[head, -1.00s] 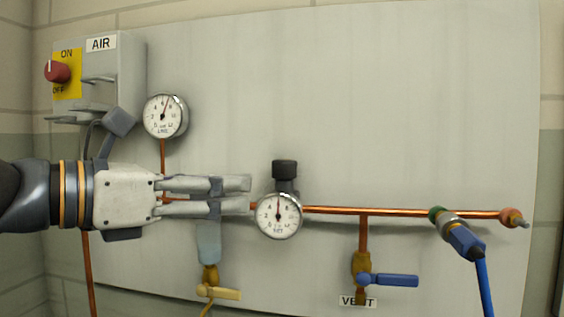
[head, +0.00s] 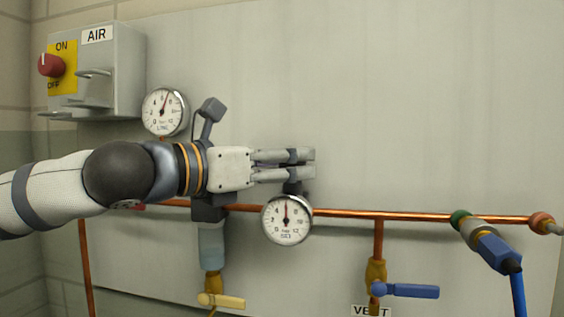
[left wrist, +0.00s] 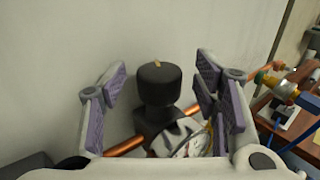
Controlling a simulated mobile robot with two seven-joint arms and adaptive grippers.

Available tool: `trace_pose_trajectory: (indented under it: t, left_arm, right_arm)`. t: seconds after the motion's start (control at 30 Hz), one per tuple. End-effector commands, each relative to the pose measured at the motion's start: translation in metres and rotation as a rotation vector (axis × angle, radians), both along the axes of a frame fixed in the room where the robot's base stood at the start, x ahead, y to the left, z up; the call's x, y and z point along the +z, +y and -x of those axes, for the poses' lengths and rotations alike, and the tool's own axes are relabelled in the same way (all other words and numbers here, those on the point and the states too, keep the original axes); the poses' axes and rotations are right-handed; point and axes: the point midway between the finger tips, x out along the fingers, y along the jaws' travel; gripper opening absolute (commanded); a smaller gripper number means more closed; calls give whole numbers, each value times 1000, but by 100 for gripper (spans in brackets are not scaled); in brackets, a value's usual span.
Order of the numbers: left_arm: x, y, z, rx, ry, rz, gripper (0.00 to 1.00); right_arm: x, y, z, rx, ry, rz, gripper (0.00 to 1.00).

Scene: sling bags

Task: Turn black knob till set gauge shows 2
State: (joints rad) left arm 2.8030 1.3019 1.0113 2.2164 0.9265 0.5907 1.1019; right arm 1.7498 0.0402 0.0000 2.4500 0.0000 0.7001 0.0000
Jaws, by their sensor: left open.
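The black knob (left wrist: 160,84) shows in the left wrist view, upright, with a small tan mark on its top. My left gripper (head: 312,165) is open, with its fingers on either side of the knob in the left wrist view, apart from it. In the head view the gripper hides the knob. The set gauge (head: 287,220) is a round white dial just below the fingers. Its needle points nearly straight up, about mid-scale, well above 2. My right gripper is not in view.
A copper pipe (head: 400,215) runs across the grey panel (head: 430,110). The line gauge (head: 165,111) and the air switch box (head: 122,70) are at the left. A yellow-handled valve (head: 222,301), a blue vent handle (head: 412,291) and a blue hose fitting (head: 495,248) sit lower.

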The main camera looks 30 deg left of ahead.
Motion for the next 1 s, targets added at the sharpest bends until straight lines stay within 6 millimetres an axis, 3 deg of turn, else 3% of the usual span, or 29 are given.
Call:
trace_pose_trajectory:
  t: [0.13,0.3,0.37,0.67,1.0]
  left_arm:
    - [0,0,0,0,0,0,56]
    - [0,0,0,0,0,0,17]
    - [0,0,0,0,0,0,8]
    - [0,-1,1,28,0,-2,8]
    - [0,-8,2,246,-2,-9,8]
  right_arm:
    - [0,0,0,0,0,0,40]
    - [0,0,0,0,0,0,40]
    - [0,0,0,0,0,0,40]
    - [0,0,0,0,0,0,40]
    - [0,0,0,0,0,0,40]
